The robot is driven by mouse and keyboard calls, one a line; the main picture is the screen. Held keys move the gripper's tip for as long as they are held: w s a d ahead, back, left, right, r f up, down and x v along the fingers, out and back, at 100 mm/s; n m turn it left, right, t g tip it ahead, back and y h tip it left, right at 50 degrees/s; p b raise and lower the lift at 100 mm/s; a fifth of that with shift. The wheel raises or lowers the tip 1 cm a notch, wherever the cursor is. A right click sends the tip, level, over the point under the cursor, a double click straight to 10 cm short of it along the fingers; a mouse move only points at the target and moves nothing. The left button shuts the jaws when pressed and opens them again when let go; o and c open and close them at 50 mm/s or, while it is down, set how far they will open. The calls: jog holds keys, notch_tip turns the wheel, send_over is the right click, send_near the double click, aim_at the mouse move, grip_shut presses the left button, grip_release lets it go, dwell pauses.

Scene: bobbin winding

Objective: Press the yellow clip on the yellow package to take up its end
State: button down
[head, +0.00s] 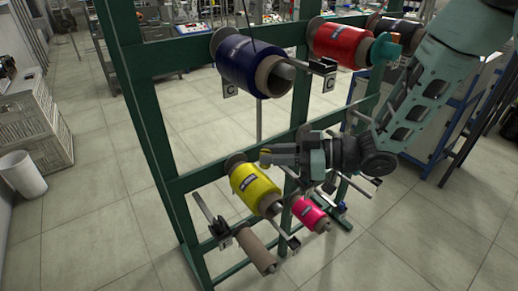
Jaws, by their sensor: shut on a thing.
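The yellow package (256,188) sits on a peg of the green rack, low in the middle of the head view. Its cardboard core shows at the near end. My gripper (268,155) reaches in from the right, just above and behind the package's upper right side. The fingers are shut on a small yellow piece at their tips, which looks like the yellow clip (265,158). The clip is mostly hidden by the fingers. No thread end can be made out at this size.
The green rack (130,90) also bears a navy package (247,65), a red package (339,43), a pink package (309,213) and a bare cardboard tube (257,251). Metal pegs stick out around my gripper. A white bin (22,177) stands at left. Open floor lies around the rack.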

jog(key=shift+f+b, duration=2.35)
jog(key=shift+f, duration=0.75)
jog(key=shift+f+b, duration=0.3)
jog(key=shift+f, duration=0.1)
notch_tip(320, 180, up, 6)
jog(key=p, duration=0.5)
